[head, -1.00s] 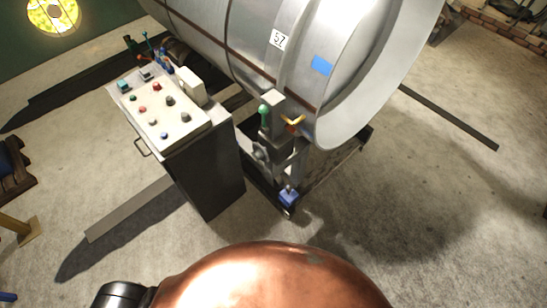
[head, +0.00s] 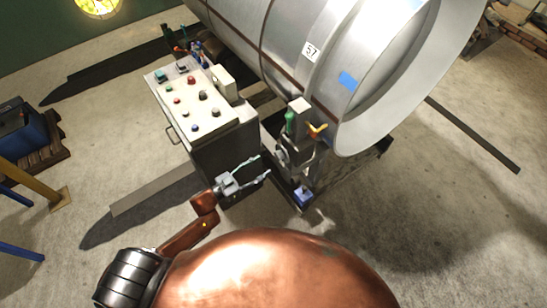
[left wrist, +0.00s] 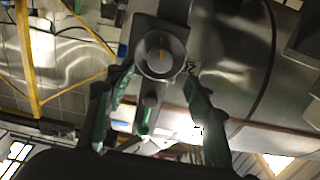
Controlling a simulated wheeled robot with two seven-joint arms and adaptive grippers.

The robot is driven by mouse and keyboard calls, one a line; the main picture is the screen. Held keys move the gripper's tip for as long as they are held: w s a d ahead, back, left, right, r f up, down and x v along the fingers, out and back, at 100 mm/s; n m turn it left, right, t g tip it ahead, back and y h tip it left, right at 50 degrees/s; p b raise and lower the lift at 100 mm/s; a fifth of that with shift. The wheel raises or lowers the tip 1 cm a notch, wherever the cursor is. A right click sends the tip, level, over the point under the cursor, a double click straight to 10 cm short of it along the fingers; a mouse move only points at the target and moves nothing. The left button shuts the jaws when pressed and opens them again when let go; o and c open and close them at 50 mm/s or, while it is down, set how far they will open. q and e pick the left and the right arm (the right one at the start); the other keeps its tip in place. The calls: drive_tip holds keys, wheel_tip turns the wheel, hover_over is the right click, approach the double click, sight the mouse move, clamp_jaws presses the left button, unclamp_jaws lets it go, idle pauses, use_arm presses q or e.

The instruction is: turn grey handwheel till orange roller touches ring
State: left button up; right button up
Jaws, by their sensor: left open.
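The grey handwheel (head: 283,156) appears small on the side of the column under the vessel. In the left wrist view a round grey disc with an orange mark (left wrist: 158,54) faces me, probably the handwheel. My left gripper (head: 264,167) is open and empty, its fingers just left of the handwheel and apart from it. In the left wrist view the open green-edged fingers (left wrist: 152,118) stand below the disc. A yellow-orange part (head: 317,130) sits beside the column top, close to the silver ring (head: 372,140); I cannot tell whether it is the roller or whether they touch.
A control cabinet (head: 205,112) with several buttons stands left of the column. A blue block (head: 303,195) is at the column's foot. The large silver vessel (head: 270,45) fills the back. Floor to the right is open.

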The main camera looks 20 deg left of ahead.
sight(276, 157)
use_arm(q)
drive_tip(key=x, duration=0.7)
drive_tip(key=shift+w+p, duration=0.1)
drive_tip(key=shift+p, duration=0.2)
